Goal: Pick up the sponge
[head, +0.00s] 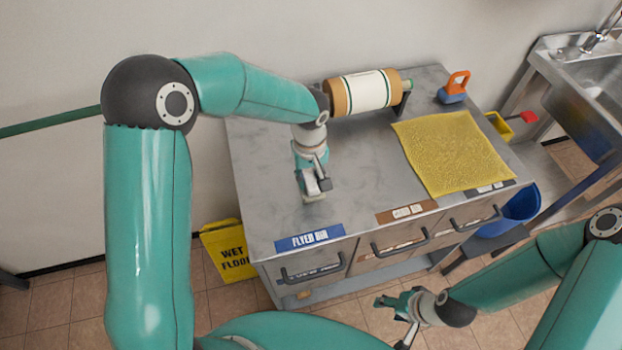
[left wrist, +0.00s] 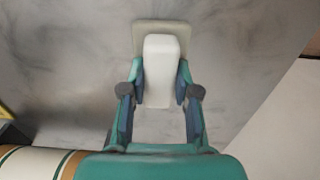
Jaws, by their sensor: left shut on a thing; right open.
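My left gripper (head: 314,190) points down over the left part of the grey cabinet top (head: 262,165). In the left wrist view, its two fingers (left wrist: 160,92) are shut on the sides of a white block (left wrist: 161,60) with a wider beige, flat part (left wrist: 166,27) at its far end. In the head view the gripper hides most of this block, and I cannot tell whether it is the sponge or whether it touches the top. My right gripper (head: 393,308) is open and empty in front of the cabinet, low at the bottom of the head view.
A brown and white roll (head: 362,92) lies at the back. A yellow textured sheet (head: 453,150) covers the right part. An orange-handled blue thing (head: 454,88) stands behind it. A blue bin (head: 512,213) and a sink (head: 585,70) are at the right. A yellow floor sign (head: 228,252) stands left.

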